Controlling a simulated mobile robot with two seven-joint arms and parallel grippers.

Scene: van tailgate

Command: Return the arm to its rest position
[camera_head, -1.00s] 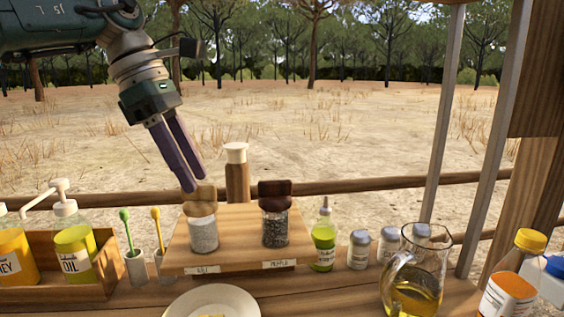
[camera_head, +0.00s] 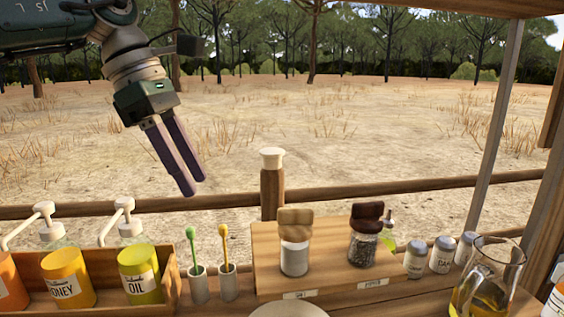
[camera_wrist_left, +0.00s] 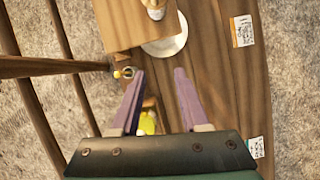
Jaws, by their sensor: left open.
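My left gripper (camera_head: 190,187) hangs from the upper left in the head view, its two purple fingers pointing down. It is empty and in the air above the wooden box with the oil and honey bottles. In the left wrist view its fingers (camera_wrist_left: 159,72) are apart with nothing held between them. My right gripper is not in either view.
Below are an oil bottle (camera_head: 140,272), a honey bottle (camera_head: 67,277), a salt shaker (camera_head: 295,257) and a pepper shaker (camera_head: 363,248) on a wooden stand (camera_head: 270,262). A glass jug (camera_head: 497,265) stands right. A wooden rail (camera_head: 400,187) runs behind.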

